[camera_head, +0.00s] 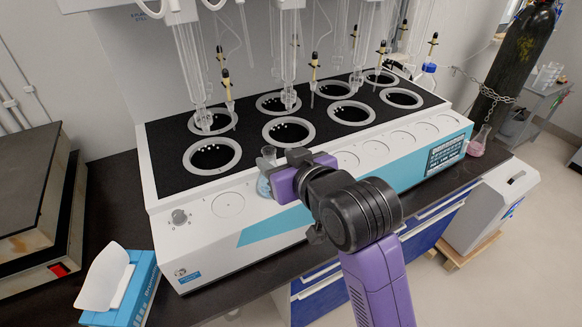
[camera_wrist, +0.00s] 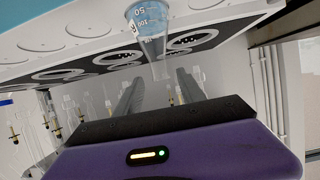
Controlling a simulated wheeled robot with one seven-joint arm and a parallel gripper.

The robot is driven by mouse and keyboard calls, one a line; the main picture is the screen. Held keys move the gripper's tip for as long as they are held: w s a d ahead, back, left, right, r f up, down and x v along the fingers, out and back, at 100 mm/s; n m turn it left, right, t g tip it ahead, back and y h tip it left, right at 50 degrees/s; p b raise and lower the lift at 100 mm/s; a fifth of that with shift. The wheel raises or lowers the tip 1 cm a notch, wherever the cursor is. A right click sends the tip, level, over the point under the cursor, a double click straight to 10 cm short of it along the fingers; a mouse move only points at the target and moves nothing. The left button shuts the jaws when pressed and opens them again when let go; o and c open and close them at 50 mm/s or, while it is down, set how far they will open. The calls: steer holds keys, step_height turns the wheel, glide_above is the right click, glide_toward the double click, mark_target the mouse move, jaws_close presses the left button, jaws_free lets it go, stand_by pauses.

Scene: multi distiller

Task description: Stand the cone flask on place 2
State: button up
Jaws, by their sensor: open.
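A clear cone flask (camera_head: 266,182) with blue liquid stands upright on the white front ledge of the distiller, just right of the leftmost bare circle (camera_head: 228,205). It seems to stand on the second circle from the left, which is hidden under it. The flask also shows at the top of the wrist view (camera_wrist: 150,22), its neck pointing down the picture toward the fingers. My gripper (camera_wrist: 160,84) is open, its two fingers apart with the neck near the gap between them.
The black distiller top (camera_head: 168,150) has several ringed wells with glass tubes above. Several bare circles run along the ledge to the right. A flask with pink liquid (camera_head: 478,144) stands at the right bench end. A blue box (camera_head: 140,290) lies at the front left.

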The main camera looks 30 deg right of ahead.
steer(key=p+v, duration=0.1)
steer(key=v, duration=0.5)
steer(key=shift+s+r, duration=0.2)
steer(key=shift+s, duration=0.15)
steer(key=s+f, duration=1.3)
steer(key=s+t, duration=0.1)
steer(key=s, duration=1.8)
steer(key=shift+s+f, duration=0.3)
steer(key=shift+s, duration=0.05)
